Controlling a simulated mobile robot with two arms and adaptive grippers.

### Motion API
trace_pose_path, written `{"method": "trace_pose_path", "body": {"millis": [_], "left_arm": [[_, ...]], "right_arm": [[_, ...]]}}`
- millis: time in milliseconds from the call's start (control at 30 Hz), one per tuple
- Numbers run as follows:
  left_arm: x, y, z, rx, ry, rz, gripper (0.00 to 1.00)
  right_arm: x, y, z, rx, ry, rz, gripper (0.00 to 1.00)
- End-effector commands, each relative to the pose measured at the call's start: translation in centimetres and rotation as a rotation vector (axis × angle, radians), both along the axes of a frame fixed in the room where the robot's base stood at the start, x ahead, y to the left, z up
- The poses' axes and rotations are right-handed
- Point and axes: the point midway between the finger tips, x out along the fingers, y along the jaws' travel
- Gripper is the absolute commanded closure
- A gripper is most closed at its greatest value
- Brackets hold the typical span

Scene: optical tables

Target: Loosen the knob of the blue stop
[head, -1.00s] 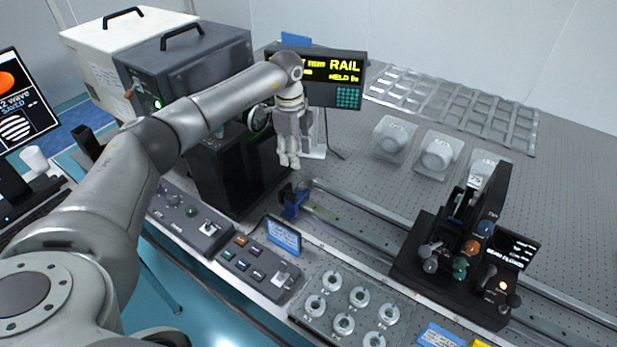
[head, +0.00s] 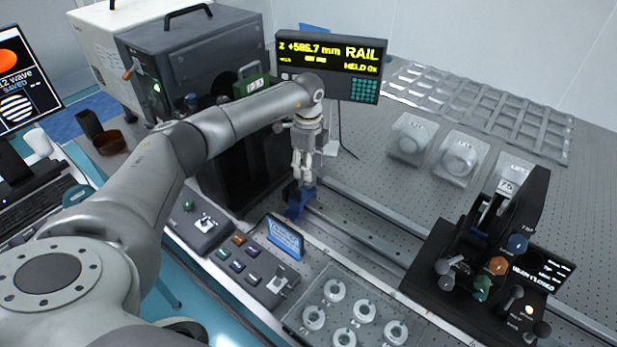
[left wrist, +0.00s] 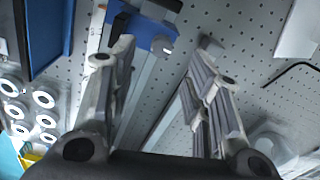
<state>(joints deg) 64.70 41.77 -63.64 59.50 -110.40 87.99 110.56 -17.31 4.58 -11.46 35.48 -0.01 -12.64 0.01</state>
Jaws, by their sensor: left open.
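The blue stop (head: 298,204) sits on the rail at the left end, and its dark knob (head: 290,190) shows on its left side. In the left wrist view the blue stop (left wrist: 148,32) is at the top, with a black part (left wrist: 120,24) at its left. My left gripper (head: 303,180) points down just above the stop and covers part of it. I cannot tell whether a finger touches the stop. My right gripper is not in view.
The metal rail (head: 350,227) runs right to a black mount with colored knobs (head: 480,265). A dark box (head: 235,170) stands left of the stop. A blue sign (head: 285,237), a button panel (head: 245,263) and a ring tray (head: 340,290) are in front.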

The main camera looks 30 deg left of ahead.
Motion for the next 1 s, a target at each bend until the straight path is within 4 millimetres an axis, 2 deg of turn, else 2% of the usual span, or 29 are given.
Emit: {"method": "trace_pose_path", "body": {"millis": [100, 300, 467, 700, 1000], "left_arm": [[-0.1, -0.1, -2.3, 0.001, 0.004, -0.001, 0.55], [0.0, -0.1, -5.0, 0.000, 0.002, 0.000, 0.55], [0.0, 0.0, -5.7, 0.000, 0.000, -0.001, 0.55], [0.0, 0.0, -5.8, 0.000, 0.000, -0.001, 0.55], [0.0, 0.0, -5.8, 0.000, -0.001, -0.001, 0.92]], "right_arm": [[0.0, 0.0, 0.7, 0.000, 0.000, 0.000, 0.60], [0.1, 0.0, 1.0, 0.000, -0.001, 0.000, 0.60], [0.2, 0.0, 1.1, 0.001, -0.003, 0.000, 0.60], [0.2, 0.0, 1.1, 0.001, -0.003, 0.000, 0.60], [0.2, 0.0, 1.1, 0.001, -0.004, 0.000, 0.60]]}}
